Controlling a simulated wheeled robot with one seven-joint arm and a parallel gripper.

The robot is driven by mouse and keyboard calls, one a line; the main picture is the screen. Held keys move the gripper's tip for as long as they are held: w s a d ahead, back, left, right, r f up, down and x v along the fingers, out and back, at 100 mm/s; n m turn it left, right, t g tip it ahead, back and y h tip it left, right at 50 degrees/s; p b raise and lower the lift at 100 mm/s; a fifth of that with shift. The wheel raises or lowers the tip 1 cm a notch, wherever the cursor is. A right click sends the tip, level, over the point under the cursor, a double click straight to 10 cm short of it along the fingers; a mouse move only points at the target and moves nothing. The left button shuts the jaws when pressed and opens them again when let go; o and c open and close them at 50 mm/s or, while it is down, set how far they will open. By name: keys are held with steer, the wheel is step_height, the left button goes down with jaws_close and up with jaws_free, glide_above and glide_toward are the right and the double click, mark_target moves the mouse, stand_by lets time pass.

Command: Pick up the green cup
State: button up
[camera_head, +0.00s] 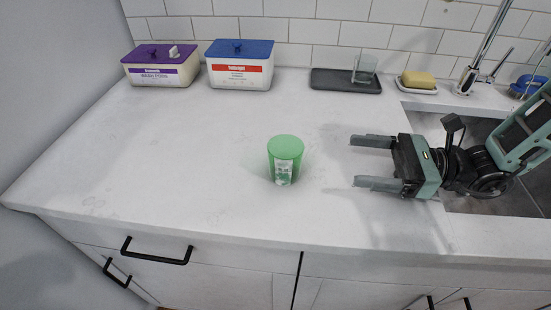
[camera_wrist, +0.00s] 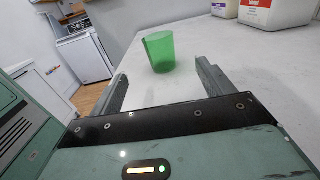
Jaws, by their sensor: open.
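The green cup (camera_head: 285,158) stands upright on the white countertop (camera_head: 190,150), near its middle, with a pale label on its side. My gripper (camera_head: 356,161) is to the right of the cup in the head view, with its fingers pointing left at it. The fingers are apart and empty, and a gap of bare counter lies between their tips and the cup. In the wrist view the cup (camera_wrist: 168,52) shows ahead, between and beyond the two fingers (camera_wrist: 160,80).
A purple-lidded box (camera_head: 160,66) and a blue-lidded box (camera_head: 240,66) stand at the back left. A dark tray (camera_head: 335,84) with a clear glass (camera_head: 364,68) and a yellow sponge (camera_head: 418,80) are at the back right. The sink (camera_head: 480,203) lies under my arm. Counter around the cup is clear.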

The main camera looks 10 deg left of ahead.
steer(key=p, duration=0.1)
glide_toward(275, 153)
steer(key=s+a+r, duration=0.2)
steer(key=a, duration=0.1)
steer(key=shift+a+r, duration=0.1)
steer(key=shift+a+p, duration=0.7)
steer(key=shift+a, duration=2.55)
steer(key=c, duration=1.1)
